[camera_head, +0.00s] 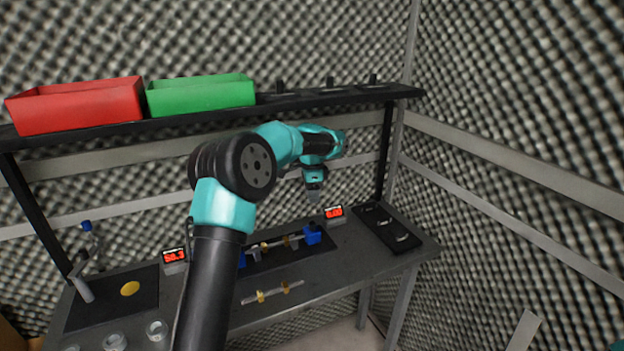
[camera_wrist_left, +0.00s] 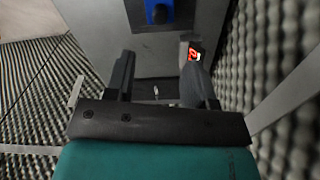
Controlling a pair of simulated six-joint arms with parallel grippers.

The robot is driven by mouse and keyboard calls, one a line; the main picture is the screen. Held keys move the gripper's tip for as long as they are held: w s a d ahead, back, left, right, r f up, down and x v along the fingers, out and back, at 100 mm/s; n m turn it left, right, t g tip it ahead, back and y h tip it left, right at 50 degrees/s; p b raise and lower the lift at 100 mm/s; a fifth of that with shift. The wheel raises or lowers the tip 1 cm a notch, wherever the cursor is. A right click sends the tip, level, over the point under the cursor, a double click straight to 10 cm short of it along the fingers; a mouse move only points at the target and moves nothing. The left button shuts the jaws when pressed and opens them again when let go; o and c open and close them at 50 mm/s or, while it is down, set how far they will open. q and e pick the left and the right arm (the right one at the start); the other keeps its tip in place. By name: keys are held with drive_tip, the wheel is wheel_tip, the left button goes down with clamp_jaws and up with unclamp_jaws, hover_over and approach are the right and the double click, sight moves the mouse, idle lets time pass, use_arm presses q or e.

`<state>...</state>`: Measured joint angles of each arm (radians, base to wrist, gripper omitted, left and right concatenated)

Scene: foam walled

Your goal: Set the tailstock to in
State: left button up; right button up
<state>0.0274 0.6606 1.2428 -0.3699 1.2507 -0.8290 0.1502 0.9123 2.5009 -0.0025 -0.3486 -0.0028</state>
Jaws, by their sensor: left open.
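The blue block at the right end of the black fixture, which looks like the tailstock (camera_head: 312,234), stands on the bench. A shaft with yellowish parts (camera_head: 278,243) runs left from it. A second blue piece at the left end is mostly hidden behind my left arm. My left gripper (camera_head: 314,192) is open and empty, in the air above the tailstock. In the left wrist view a blue block (camera_wrist_left: 158,12), likely the same one, lies beyond the open fingers (camera_wrist_left: 158,78), apart from them. My right gripper is not in view.
Two red-digit displays (camera_head: 174,256) (camera_head: 334,213) stand behind the fixture. A loose shaft (camera_head: 272,292) lies in front. A black tray (camera_head: 388,229) is at the right. Red (camera_head: 78,106) and green (camera_head: 200,95) bins sit on the shelf (camera_head: 330,95) above.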

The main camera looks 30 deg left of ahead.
use_arm(q)
wheel_tip(320, 180, up, 5)
drive_tip(key=shift+r, duration=0.1)
idle(0.6)
